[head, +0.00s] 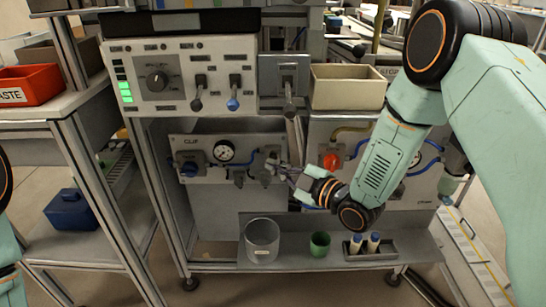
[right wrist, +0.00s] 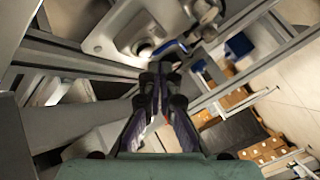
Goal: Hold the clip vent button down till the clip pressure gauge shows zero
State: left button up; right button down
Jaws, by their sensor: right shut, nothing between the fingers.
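The grey panel marked CLIP (head: 205,172) is on the lower frame under the control box. Its round white clip pressure gauge (head: 224,151) faces me, but the needle is too small to read. In the right wrist view the closed fingers (right wrist: 160,72) point at the panel, near a blue hose (right wrist: 172,48). My left gripper is out of view.
A second panel with a red knob (head: 332,161) is to the right, partly behind my right arm. A clear beaker (head: 262,240), a green cup (head: 320,244) and a holder with two bottles (head: 367,245) stand on the shelf below. A cream bin (head: 348,88) sits above.

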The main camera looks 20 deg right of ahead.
jog(key=s, duration=0.2)
jog(key=s+a+p, duration=0.1)
jog(key=s, duration=0.1)
jog(key=shift+s+a, duration=0.2)
jog(key=shift+s, duration=0.2)
dwell(0.4)
